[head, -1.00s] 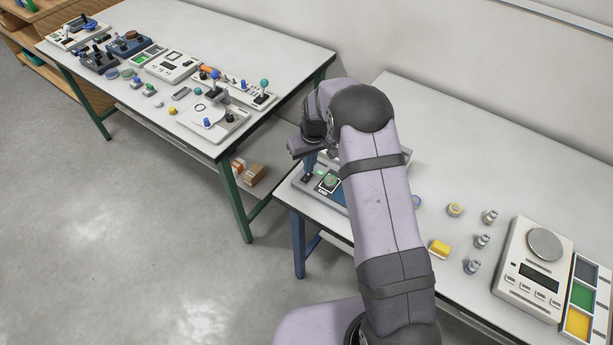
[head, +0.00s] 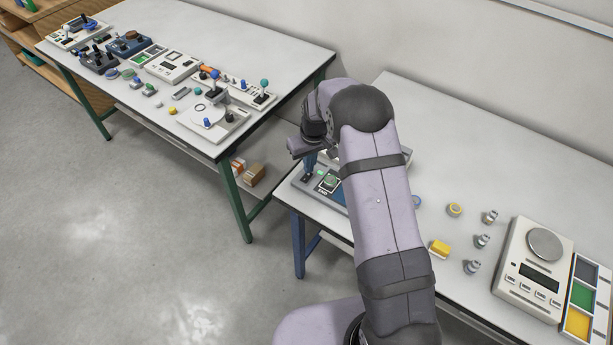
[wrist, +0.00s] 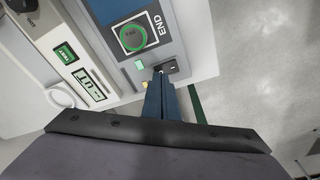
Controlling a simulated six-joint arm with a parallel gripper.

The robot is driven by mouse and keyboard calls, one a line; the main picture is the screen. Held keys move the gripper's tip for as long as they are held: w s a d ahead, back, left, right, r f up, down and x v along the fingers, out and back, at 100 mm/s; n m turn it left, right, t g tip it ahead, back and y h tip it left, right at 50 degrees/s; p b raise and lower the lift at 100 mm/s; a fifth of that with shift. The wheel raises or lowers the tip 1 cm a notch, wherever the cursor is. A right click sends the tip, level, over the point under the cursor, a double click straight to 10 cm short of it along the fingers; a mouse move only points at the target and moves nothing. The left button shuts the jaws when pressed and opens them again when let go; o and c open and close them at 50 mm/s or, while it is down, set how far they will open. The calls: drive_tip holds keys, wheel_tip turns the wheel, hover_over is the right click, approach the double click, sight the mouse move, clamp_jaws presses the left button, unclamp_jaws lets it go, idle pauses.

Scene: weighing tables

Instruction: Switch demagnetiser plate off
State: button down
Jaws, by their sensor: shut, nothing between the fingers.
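The demagnetiser plate (head: 337,196) is a blue and grey unit on the near table, partly hidden behind my arm. In the wrist view the plate (wrist: 175,52) shows a green-ringed round mark (wrist: 133,37) with the word END beside it. A small dark switch (wrist: 171,67) sits at its edge, and a small pale green square (wrist: 139,64) is near it. My gripper (head: 308,174) is shut and empty, pointing down over the switch end. In the wrist view its blue fingertips (wrist: 158,76) are right at the switch; I cannot tell whether they touch it.
Another table (head: 270,50) with several devices stands at left.

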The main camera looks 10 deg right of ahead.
drive_tip(key=shift+f+b, duration=0.4)
drive_tip(key=shift+f, duration=0.2)
idle(0.3)
drive_tip(key=shift+r, duration=0.15)
wheel_tip(320, 180, up, 7)
drive_tip(key=p, duration=0.4)
drive_tip(key=shift+p, duration=0.35)
idle(0.6)
